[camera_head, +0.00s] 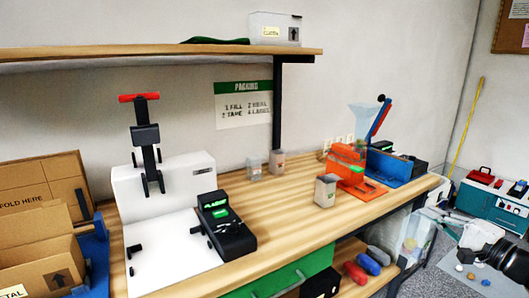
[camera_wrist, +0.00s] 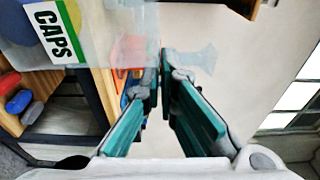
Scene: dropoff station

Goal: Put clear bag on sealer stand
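My gripper (camera_wrist: 164,60) shows teal fingers with tips almost together. It appears shut on the edge of a clear bag (camera_wrist: 105,35) with a green and white CAPS label. In the head view, the clear bag (camera_head: 418,232) hangs beside the bench's right end, left of my gripper (camera_head: 437,214), apart from the bench top. I cannot tell for certain which device is the sealer stand: a white stand (camera_head: 172,190) with a red-handled black lever stands at the left, and an orange device (camera_head: 345,160) with a flat front stands at the right.
A black device (camera_head: 226,226) with green labels and small clear containers (camera_head: 325,190) stand on the wooden bench (camera_head: 280,215). An overhead shelf (camera_head: 160,51) has a dark post. Cardboard boxes (camera_head: 40,255) fill the left. The bench middle is clear.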

